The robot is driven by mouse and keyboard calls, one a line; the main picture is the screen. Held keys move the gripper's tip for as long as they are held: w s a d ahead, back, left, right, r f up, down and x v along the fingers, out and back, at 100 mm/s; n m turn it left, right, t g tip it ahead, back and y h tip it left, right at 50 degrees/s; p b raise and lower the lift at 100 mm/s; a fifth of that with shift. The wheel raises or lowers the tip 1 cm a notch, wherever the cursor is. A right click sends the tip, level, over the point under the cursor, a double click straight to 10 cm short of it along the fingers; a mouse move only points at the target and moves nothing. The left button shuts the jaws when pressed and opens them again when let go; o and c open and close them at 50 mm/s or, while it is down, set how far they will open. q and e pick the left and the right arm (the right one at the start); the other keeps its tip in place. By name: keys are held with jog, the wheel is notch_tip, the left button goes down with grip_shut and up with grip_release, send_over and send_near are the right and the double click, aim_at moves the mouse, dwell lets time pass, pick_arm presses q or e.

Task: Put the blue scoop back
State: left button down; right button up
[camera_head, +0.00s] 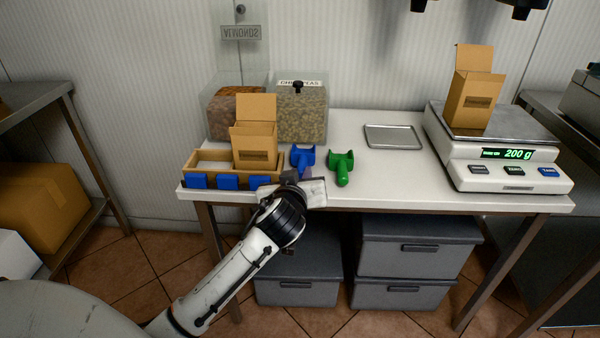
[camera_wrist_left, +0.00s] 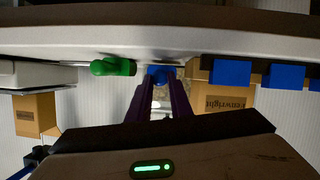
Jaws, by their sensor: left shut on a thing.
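The blue scoop (camera_head: 302,156) is at the counter's front, between the wooden tray and the green scoop (camera_head: 341,166). My left gripper (camera_head: 306,174) is shut on it from the front. In the left wrist view, which is upside down, the blue scoop (camera_wrist_left: 159,76) shows at the tips of the dark fingers (camera_wrist_left: 161,90). I cannot tell whether the scoop touches the counter. Behind stand a clear bin of brown goods (camera_head: 222,112) with its ALMONDS lid (camera_head: 240,33) raised, and a closed bin (camera_head: 302,112) labelled CHICKPEAS. My right gripper is not in view.
An open carton (camera_head: 255,145) stands in the wooden tray (camera_head: 212,166), which has blue tags in front. A metal tray (camera_head: 393,136) lies empty. A scale (camera_head: 497,151) reading 200 g bears another carton (camera_head: 473,95). The counter (camera_head: 400,187) is clear right of the green scoop.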

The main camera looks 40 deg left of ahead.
pick_arm(q)
jog(key=shift+f, duration=0.3)
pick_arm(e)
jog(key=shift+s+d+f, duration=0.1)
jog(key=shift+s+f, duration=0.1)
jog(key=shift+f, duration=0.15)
pick_arm(q)
jog(key=c, duration=1.5)
grip_release()
jog(key=shift+c, duration=0.2)
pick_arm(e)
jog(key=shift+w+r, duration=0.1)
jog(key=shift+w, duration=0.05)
